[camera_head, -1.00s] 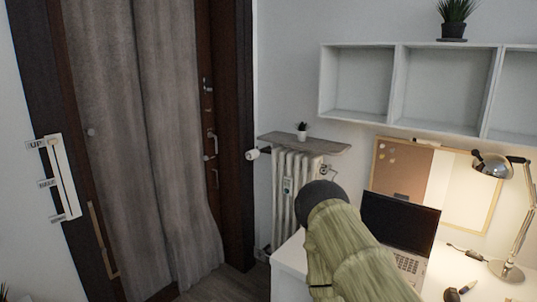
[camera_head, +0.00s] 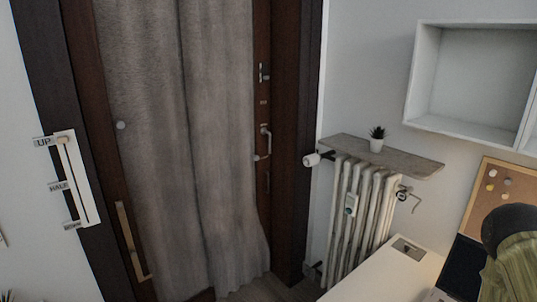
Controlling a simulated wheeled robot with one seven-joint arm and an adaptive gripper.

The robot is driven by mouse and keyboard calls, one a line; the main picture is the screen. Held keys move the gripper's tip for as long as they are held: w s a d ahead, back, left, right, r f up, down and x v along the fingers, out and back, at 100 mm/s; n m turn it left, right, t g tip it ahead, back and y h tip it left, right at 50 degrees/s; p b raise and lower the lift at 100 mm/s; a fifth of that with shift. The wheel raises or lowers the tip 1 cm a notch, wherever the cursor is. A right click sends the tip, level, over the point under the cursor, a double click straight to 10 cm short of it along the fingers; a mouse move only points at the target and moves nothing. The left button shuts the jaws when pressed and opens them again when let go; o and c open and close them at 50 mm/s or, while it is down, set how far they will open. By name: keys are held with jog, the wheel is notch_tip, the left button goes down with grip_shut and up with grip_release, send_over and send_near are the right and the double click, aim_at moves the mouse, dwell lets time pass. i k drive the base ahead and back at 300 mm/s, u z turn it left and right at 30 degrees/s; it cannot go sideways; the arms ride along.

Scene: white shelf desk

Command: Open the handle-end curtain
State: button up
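The grey curtain (camera_head: 185,150) hangs in front of a dark brown door in the camera_head view. It covers most of the door and ends near the floor. A small round knob (camera_head: 121,125) shows at its left side. The metal door handle (camera_head: 265,142) is uncovered at the curtain's right edge, on the door frame side. My gripper is not in view.
A radiator (camera_head: 358,208) with a wooden shelf (camera_head: 385,156) and a small plant (camera_head: 377,139) stands right of the door. A white desk (camera_head: 375,279) is at the lower right. A lever panel (camera_head: 78,178) is on the left. Floor by the door is partly visible.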

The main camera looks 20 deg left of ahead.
aim_at(216, 35)
jog(key=u, duration=0.4)
jog(key=i, duration=0.95)
jog(key=u, duration=1.15)
jog(key=i, duration=0.35)
jog(key=u, duration=0.3)
